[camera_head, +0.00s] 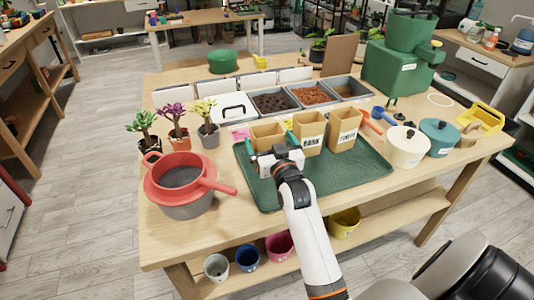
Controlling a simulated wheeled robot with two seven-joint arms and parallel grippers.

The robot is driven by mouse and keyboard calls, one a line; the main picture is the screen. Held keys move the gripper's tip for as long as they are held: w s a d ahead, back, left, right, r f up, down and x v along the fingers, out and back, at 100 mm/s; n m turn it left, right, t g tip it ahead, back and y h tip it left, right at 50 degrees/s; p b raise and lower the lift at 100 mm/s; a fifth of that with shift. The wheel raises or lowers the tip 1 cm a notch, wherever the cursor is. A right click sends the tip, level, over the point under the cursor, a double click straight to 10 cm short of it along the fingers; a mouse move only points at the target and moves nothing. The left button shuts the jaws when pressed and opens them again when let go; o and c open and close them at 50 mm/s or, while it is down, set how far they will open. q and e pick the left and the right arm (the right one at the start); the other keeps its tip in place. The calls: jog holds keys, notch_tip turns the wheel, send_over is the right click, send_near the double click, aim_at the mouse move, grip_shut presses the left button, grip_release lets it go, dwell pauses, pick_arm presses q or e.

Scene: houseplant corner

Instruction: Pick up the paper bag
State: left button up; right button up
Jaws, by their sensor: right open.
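Three brown paper bags stand upright in a row on a dark green tray (348,182). The left bag (267,133) is partly hidden behind my right gripper (270,143). The middle bag (309,137) has a printed label reading "BARK", and the right bag (345,130) has a label that seems to read "PUMICE". My right gripper is open, with its teal-tipped fingers to either side of the left bag. I cannot tell whether they touch it. My left gripper is out of view.
A red-and-grey pot (187,205) with a handle stands left of the tray. Potted plants (176,137) stand behind it. Grey soil bins (312,97) line the back. A cream canister (406,148) and a teal canister (440,135) stand right of the tray.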

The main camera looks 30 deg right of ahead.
aim_at(264, 127)
jog(key=shift+w+d, duration=0.15)
jog(key=shift+w, duration=0.25)
jog(key=x, duration=0.5)
jog(key=shift+d+p, duration=0.3)
jog(key=shift+p, duration=0.1)
jog(key=shift+w+f, duration=0.1)
jog(key=shift+w, duration=0.05)
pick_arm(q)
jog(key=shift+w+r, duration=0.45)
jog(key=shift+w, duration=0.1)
pick_arm(e)
jog(key=c, duration=1.2)
